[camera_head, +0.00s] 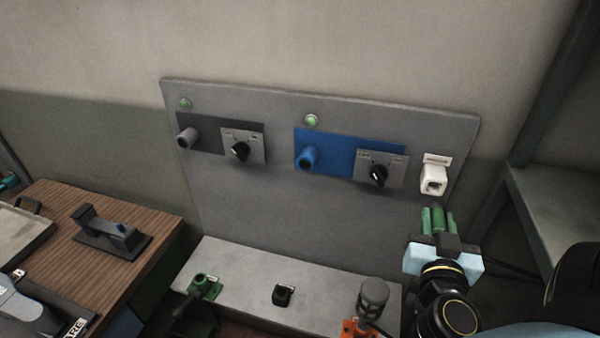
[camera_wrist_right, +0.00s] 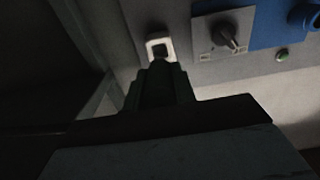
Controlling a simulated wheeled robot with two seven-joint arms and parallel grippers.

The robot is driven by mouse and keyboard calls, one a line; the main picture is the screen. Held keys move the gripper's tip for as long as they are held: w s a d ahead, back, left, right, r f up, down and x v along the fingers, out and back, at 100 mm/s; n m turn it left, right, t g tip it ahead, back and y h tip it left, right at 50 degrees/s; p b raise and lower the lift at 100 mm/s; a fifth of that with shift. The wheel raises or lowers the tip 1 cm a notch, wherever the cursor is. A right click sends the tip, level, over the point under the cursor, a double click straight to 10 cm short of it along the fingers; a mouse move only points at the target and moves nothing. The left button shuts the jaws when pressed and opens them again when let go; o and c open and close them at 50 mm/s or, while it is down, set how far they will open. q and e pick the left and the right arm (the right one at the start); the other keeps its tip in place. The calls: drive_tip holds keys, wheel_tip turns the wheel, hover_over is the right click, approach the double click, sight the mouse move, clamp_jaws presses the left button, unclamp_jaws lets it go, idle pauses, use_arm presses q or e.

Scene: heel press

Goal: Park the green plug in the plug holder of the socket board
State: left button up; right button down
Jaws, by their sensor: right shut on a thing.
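My right gripper (camera_head: 437,241) is shut on the green plug (camera_head: 437,219) and holds it upright, just below the white plug holder (camera_head: 433,180) at the right end of the grey socket board (camera_head: 250,205). A small gap shows between plug and holder in the head view. In the right wrist view the dark plug (camera_wrist_right: 160,88) points at the white holder (camera_wrist_right: 160,48) and overlaps its lower edge; contact cannot be told there. The gripper's jaws hide the plug's lower part.
The board carries a grey socket (camera_head: 187,137), a blue socket (camera_head: 307,158) and two rotary switches. On the ledge (camera_head: 245,275) stand a green connector (camera_head: 203,284), a black piece (camera_head: 284,294) and a grey-capped orange connector (camera_head: 373,294). A wooden table (camera_head: 150,205) is at left.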

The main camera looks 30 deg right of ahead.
sight(438, 206)
drive_tip(key=shift+x, duration=1.75)
drive_tip(key=shift+x, duration=0.8)
idle(0.5)
